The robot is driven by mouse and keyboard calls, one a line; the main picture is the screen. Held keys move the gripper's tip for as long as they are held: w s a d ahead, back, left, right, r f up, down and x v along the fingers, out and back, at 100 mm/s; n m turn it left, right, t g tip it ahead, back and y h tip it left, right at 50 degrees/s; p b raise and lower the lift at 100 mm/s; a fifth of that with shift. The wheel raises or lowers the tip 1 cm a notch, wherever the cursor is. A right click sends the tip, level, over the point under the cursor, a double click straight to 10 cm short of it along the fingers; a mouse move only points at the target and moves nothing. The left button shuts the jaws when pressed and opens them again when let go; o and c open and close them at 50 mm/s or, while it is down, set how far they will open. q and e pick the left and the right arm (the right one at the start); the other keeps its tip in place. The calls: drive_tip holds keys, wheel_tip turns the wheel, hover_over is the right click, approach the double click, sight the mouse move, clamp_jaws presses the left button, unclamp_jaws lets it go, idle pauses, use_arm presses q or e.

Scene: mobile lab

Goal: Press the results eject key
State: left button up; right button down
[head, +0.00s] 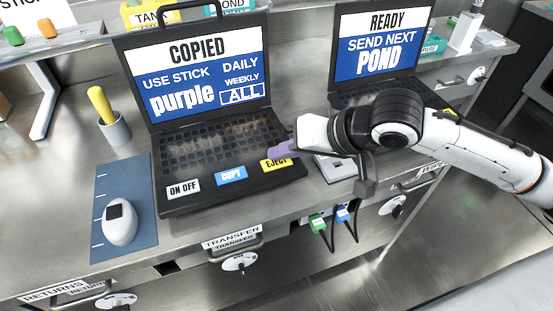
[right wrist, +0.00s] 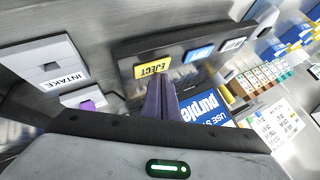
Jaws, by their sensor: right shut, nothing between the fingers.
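The left laptop (head: 170,160) stands open, its screen reading "COPIED", "USE STICK purple". Along its front edge sit a white ON OFF key (head: 184,188), a blue COPY key (head: 231,175) and a yellow EJECT key (head: 275,163). The EJECT key also shows in the right wrist view (right wrist: 152,69). My right gripper (head: 283,150) is shut and empty. Its purple-grey fingers, seen in the right wrist view (right wrist: 160,98), end close to the EJECT key and partly cover it in the head view. I cannot tell whether they touch it. My left gripper is out of view.
A second laptop (head: 383,45) reads "READY", "SEND NEXT POND", partly behind my right arm. A mouse (head: 119,222) lies on a blue mat (head: 110,180), with a cup (head: 115,130) behind. The right wrist view shows an INTAKE unit (right wrist: 62,62) and a small purple item (right wrist: 90,103).

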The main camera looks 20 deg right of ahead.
drive_tip(key=shift+f, duration=0.2)
idle(0.4)
drive_tip(key=shift+f, duration=0.25)
idle(0.3)
drive_tip(key=shift+r+p, duration=0.9)
drive_tip(key=shift+p, duration=0.45)
